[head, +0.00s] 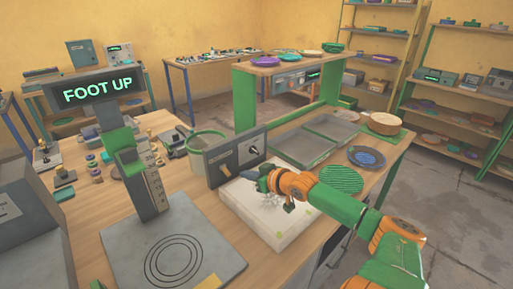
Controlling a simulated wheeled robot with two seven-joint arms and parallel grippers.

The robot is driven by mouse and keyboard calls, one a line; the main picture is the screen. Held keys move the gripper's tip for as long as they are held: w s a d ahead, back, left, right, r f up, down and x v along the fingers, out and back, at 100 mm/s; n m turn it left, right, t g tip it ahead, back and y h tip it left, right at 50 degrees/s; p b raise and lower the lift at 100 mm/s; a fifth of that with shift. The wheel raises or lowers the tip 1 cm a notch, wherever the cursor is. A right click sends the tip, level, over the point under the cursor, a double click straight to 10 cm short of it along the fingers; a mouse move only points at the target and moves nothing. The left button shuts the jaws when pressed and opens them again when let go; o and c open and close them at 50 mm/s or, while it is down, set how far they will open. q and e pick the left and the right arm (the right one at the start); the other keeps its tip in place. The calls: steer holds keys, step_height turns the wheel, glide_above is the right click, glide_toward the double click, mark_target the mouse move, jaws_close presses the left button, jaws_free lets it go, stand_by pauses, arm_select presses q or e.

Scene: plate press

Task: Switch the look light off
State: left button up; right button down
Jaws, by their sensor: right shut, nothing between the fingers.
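A dark grey upright panel (238,157) stands behind a pale, flat-topped box (246,207) on the wooden bench. The panel carries a lever-like switch at its lower left (225,169) and another dark control at its right (253,151). Which of them works the look light is not marked legibly. The pale top looks bright, with a small star-shaped pattern on it. My right gripper (262,180) is shut and empty, over the back part of the pale box and just in front of the panel's right half. A gap to the panel is hard to judge. My left gripper is out of view.
A press with a "FOOT UP" display (98,91) and a ringed base plate (215,240) stands to the left. Grey trays (303,148), a green striped plate (342,179) and a blue plate (367,157) lie to the right. A grey-green bin (207,150) is behind the panel.

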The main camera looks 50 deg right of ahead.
steer(key=shift+s+a+f, duration=0.1)
steer(key=shift+s, duration=0.9)
steer(key=shift+s+a+f, duration=0.1)
steer(key=shift+s, duration=0.85)
steer(key=shift+w+d, duration=0.1)
